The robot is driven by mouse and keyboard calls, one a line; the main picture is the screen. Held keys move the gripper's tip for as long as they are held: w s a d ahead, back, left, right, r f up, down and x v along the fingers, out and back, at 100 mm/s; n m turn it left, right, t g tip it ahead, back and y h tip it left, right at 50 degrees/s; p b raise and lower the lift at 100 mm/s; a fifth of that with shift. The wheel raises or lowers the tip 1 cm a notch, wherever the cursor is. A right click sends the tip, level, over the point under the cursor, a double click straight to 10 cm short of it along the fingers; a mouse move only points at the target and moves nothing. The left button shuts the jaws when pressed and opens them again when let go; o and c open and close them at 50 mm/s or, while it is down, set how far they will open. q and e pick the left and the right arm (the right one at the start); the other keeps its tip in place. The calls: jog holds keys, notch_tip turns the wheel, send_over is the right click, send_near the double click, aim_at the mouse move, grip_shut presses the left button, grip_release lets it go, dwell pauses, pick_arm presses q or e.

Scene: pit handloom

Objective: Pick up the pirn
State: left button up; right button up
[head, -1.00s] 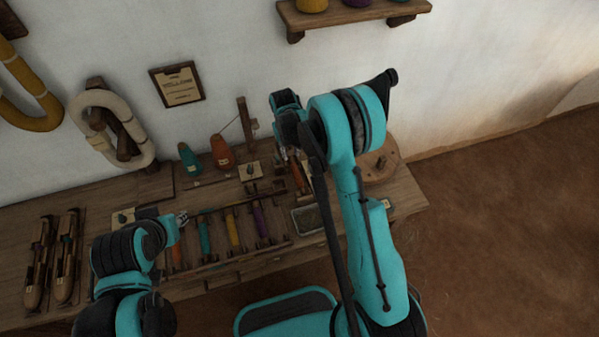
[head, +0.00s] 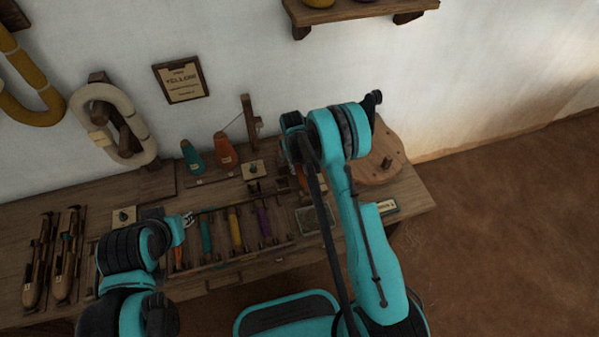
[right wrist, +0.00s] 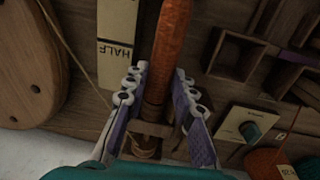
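An orange-red pirn (right wrist: 172,45) runs lengthwise between the fingers of my right gripper (right wrist: 158,90) in the right wrist view. The fingers stand on either side of it and look apart from it, with narrow gaps. Its lower end is at a small wooden support. In the head view the pirn (head: 301,178) is mostly hidden by my right arm, and my right gripper is hard to see there. My left gripper (head: 187,219) is over the left end of a rack holding orange, teal, yellow and purple pirns; its finger opening is too small to judge.
A round wooden disc (head: 376,160) lies at the bench's right end. A grey tray (head: 314,219) is in front of the pirn. Teal (head: 192,158) and orange (head: 226,151) cones stand near the wall. Two shuttles (head: 67,255) lie at the left. A "HALF" label (right wrist: 116,60) lies beside the pirn.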

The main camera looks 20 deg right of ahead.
jog(key=shift+r, duration=0.1)
grip_shut()
